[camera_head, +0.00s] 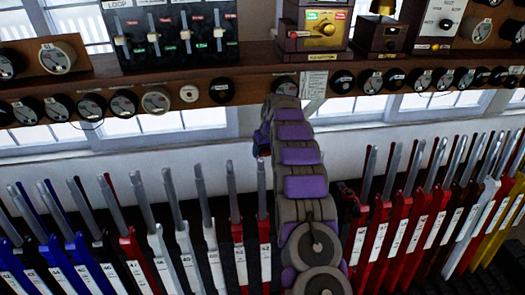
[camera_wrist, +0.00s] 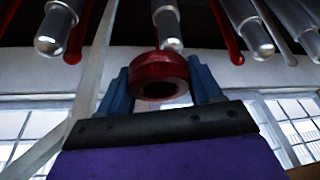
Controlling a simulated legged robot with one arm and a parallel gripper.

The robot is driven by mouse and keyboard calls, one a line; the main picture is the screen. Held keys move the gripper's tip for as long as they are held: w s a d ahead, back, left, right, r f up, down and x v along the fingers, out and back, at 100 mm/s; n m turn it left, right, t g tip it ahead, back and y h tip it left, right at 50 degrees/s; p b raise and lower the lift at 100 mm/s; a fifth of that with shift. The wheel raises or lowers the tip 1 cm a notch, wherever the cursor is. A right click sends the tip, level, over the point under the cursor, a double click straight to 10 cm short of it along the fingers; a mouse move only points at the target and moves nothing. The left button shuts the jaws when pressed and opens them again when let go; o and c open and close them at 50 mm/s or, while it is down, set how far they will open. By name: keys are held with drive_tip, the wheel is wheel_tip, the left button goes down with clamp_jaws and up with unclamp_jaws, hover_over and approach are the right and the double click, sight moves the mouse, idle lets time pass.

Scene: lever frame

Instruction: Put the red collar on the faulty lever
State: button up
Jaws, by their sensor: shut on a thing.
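The red collar (camera_wrist: 160,70) is a thick ring held between the blue fingers of my gripper (camera_wrist: 161,84) in the wrist view. Its hole shows as a dark opening toward the camera. The wrist view looks upside down, with silver lever handles (camera_wrist: 168,30) hanging from the top edge. One handle end is just above the collar in the picture; I cannot tell whether they touch. No lever is visibly marked as faulty.
Coloured levers stand close together on both sides of my arm, with white ones (camera_head: 185,255) to the left and red ones (camera_head: 375,240) to the right. A wooden shelf (camera_head: 240,62) with instruments runs above them. Windows and a white wall lie behind.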

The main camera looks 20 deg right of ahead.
drive_tip(key=shift+a+f+b, duration=0.3)
drive_tip(key=shift+a+f, duration=0.15)
drive_tip(key=shift+s+f, duration=0.1)
drive_tip(key=shift+f, duration=0.25)
drive_tip(key=shift+d+r, duration=0.1)
drive_tip(key=shift+d, duration=0.15)
drive_tip(key=shift+r, duration=0.2)
drive_tip(key=shift+r, duration=0.65)
drive_tip(key=shift+a, duration=0.65)
drive_tip(key=shift+f+b, duration=0.4)
drive_tip(key=shift+f, duration=0.3)
idle(0.4)
drive_tip(key=shift+s+f+b, duration=0.15)
drive_tip(key=shift+f+b, duration=0.2)
drive_tip(key=shift+f, duration=0.35)
